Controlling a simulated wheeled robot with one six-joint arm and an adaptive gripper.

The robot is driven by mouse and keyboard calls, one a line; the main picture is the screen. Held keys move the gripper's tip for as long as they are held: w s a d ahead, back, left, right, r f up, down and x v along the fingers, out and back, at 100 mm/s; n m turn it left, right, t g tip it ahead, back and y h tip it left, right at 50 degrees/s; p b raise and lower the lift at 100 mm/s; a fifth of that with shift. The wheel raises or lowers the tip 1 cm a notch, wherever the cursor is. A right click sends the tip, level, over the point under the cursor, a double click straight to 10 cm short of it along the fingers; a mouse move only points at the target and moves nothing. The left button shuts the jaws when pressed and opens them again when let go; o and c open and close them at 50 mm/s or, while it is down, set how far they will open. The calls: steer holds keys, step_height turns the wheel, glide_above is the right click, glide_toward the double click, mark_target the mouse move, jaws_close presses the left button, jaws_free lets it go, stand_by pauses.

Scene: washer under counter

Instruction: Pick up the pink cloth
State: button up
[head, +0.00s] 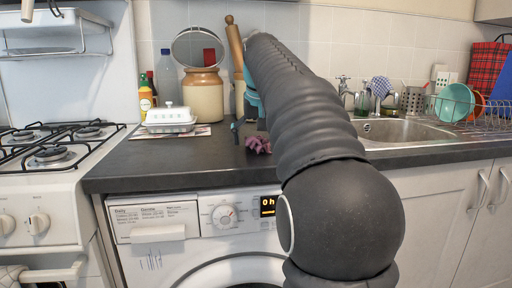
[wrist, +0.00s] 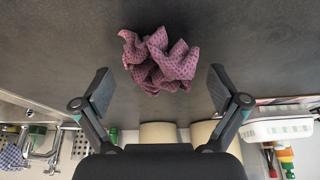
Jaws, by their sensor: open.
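The pink cloth (wrist: 160,60) lies crumpled on the dark counter (wrist: 50,50). In the wrist view it sits near the top middle, between and a little beyond my fingertips. My gripper (wrist: 160,88) is open and empty, with one finger on each side and clear of the cloth. In the head view the cloth (head: 258,144) is a small pink heap just left of my arm. One finger of my gripper (head: 236,128) shows beside the cloth there; the rest is mostly hidden behind my arm.
A white butter dish (head: 170,118) stands left of the cloth. A stoneware jar (head: 203,95) and a round mirror stand behind. The gas hob (head: 50,150) is at the left, and the sink (head: 400,131) and dish rack (head: 470,112) are at the right. The counter around the cloth is bare.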

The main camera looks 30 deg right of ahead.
mark_target(259, 137)
steer(key=c, duration=0.8)
steer(key=shift+r, duration=0.1)
steer(key=shift+r, duration=0.25)
step_height(259, 137, up, 4)
steer(key=shift+d+p, duration=0.15)
steer(key=shift+p, duration=0.8)
steer(key=shift+s+d+r, duration=0.85)
steer(key=shift+d+r, duration=0.2)
steer(key=shift+d, duration=0.65)
steer(key=shift+s+d+r, duration=0.8)
steer(key=shift+d+r, duration=0.2)
steer(key=shift+d, duration=0.75)
steer(key=shift+s+d+r, duration=0.85)
steer(key=shift+d+r, duration=0.2)
steer(key=shift+d, duration=0.65)
steer(key=shift+c, duration=0.3)
